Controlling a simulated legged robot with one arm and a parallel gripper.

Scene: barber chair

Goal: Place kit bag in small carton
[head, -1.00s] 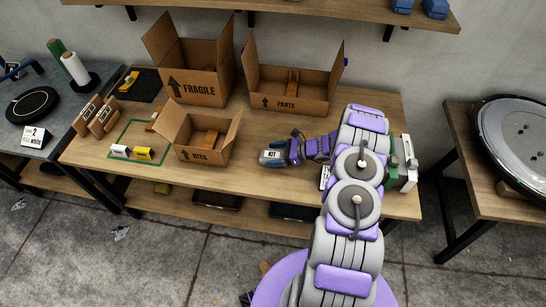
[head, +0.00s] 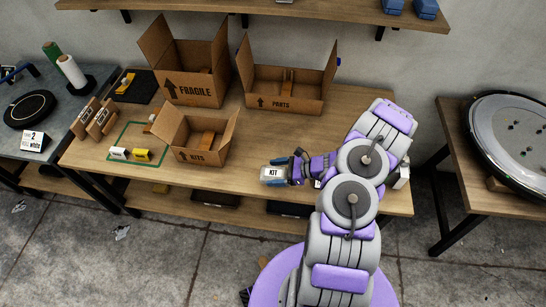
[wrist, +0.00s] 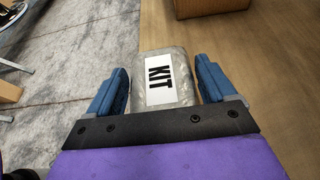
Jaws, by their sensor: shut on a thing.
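The kit bag (head: 273,174) is a grey pouch with a white KIT label, and it also shows in the wrist view (wrist: 160,78). My gripper (head: 285,172) has its blue fingers on either side of the bag and is shut on it, near the front edge of the table. In the wrist view my gripper (wrist: 160,90) has the bag between its fingers, label facing the camera. The small carton (head: 199,155), marked KITS, stands open to the left of my gripper, with a brown piece inside. The bag is outside the carton, apart from it.
Behind stand an open FRAGILE carton (head: 198,92) and an open PARTS carton (head: 283,104). A green-outlined area (head: 143,132) with white and yellow blocks lies left of the small carton. The wooden table (head: 262,137) is bare between the small carton and my arm.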

